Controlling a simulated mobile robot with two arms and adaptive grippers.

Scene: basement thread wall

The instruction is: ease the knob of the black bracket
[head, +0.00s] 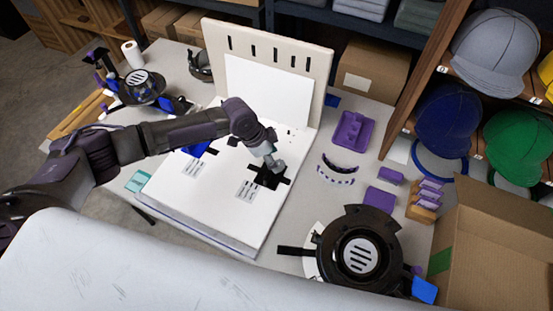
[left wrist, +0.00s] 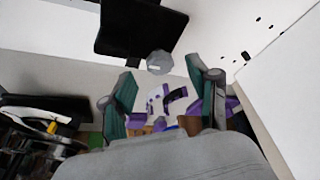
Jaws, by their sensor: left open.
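The black bracket (head: 270,179) sits on the white board, beside a printed label, and it also shows as a dark plate at the top of the left wrist view (left wrist: 140,28). Its grey faceted knob (left wrist: 160,62) shows just below that plate. My left gripper (head: 273,160) is over the bracket and hides part of it. In the left wrist view my left gripper (left wrist: 163,92) is open, with one green-padded finger on each side, and the knob appears between and beyond the fingertips. I cannot tell whether a finger touches it. My right gripper is not in view.
A blue bracket (head: 200,147) is on the board to the left. A slotted back panel (head: 270,48) stands behind. Purple parts (head: 352,131) and a round black device (head: 358,252) lie to the right. An open cardboard box (head: 490,245) and a cap shelf bound the right side.

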